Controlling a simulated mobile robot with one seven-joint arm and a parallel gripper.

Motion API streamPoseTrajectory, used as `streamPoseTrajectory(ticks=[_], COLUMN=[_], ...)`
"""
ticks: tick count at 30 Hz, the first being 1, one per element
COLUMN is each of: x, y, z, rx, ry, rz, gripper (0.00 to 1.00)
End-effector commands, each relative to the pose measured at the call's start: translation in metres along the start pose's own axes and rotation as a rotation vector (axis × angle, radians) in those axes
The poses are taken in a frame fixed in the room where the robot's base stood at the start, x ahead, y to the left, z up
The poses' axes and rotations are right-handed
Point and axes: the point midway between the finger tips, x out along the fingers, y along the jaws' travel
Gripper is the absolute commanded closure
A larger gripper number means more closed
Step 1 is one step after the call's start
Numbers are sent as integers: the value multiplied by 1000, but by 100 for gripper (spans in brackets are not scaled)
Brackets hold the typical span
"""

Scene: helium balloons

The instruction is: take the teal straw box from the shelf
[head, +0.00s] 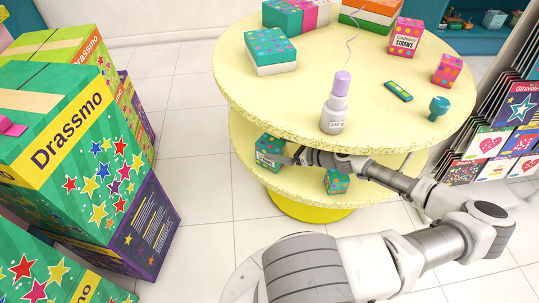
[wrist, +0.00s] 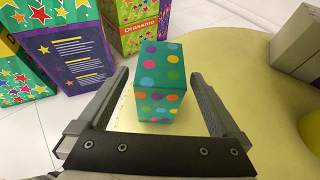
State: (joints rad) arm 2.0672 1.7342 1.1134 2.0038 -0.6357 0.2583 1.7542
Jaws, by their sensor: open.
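The teal straw box (head: 268,148) stands upright on the lower shelf (head: 245,152) of the round yellow table, near its left edge. It has coloured dots and a white label in the head view. In the wrist view the teal straw box (wrist: 160,70) lies between the two fingers, with a gap on both sides. My gripper (wrist: 160,88) is open around it and holds nothing. In the head view my gripper (head: 288,157) is at the box's right side, partly hidden under the tabletop.
A second teal dotted box (head: 337,181) is on the lower shelf under my arm. The tabletop (head: 290,110) above carries a white bottle (head: 334,115), a teal and white box (head: 270,52) and a pink straws box (head: 405,38). Large Drassmo boxes (head: 75,140) stand at left.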

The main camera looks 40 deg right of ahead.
Motion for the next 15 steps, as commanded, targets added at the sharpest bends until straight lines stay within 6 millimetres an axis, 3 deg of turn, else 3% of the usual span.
streamPoseTrajectory(ticks=[7,15], x=[36,42], y=[0,0], z=[-6,-4], rx=[-2,0], ry=[0,0], rz=[1,0], gripper=[0,0])
